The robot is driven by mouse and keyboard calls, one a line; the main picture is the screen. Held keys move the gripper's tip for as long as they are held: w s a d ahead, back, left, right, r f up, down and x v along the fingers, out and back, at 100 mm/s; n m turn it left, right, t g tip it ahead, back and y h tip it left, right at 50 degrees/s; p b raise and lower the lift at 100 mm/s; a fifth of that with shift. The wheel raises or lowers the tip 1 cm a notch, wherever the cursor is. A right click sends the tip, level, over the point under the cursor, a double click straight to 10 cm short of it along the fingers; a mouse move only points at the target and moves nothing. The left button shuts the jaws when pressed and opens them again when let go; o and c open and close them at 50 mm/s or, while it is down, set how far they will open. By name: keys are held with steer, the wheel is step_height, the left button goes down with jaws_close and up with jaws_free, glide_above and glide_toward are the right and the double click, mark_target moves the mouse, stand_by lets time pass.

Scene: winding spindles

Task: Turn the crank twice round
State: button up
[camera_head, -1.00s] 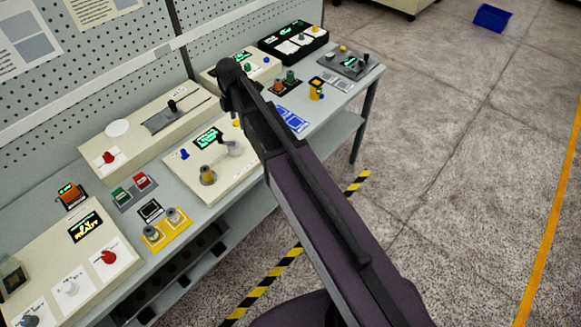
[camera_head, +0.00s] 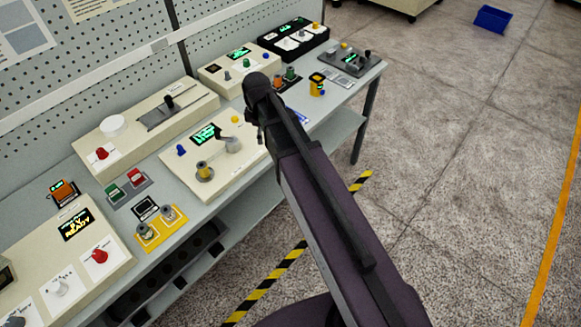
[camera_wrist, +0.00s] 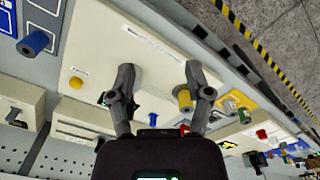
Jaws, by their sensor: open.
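The crank (camera_head: 232,145) is a grey hub and arm with a dark upright handle, on a cream panel (camera_head: 240,172) on the bench. The same panel carries a green-lit display (camera_head: 206,134), a brass-coloured spindle (camera_head: 204,171), a blue knob (camera_head: 181,150) and a yellow button (camera_head: 235,119). In the wrist view my gripper (camera_wrist: 157,72) is open, its two grey fingers apart over this panel with nothing between the tips. The crank is largely hidden behind the fingers there. In the head view my arm stands right of the crank, and the fingertips are unclear.
A box with a slider (camera_head: 168,103) and a red knob stands behind the panel. Green and red buttons (camera_head: 125,187) and a yellow two-knob plate (camera_head: 160,228) lie to the left. More control boxes (camera_head: 293,42) stand at the far end. The floor right of the bench is open.

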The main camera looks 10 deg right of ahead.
steer(key=s+d+f+m+b, duration=0.6)
steer(key=s+m, duration=0.3)
steer(key=m, duration=0.2)
steer(key=shift+s+d+f, duration=0.25)
steer(key=shift+s+d, duration=0.05)
steer(key=shift+d, duration=0.3)
steer(key=shift+m, duration=0.3)
steer(key=s+m, duration=0.1)
steer(key=s+d+m, duration=0.1)
steer(key=m, duration=0.1)
steer(key=shift+s+d, duration=0.25)
steer(key=shift+s, duration=0.15)
steer(key=shift+c, duration=0.6)
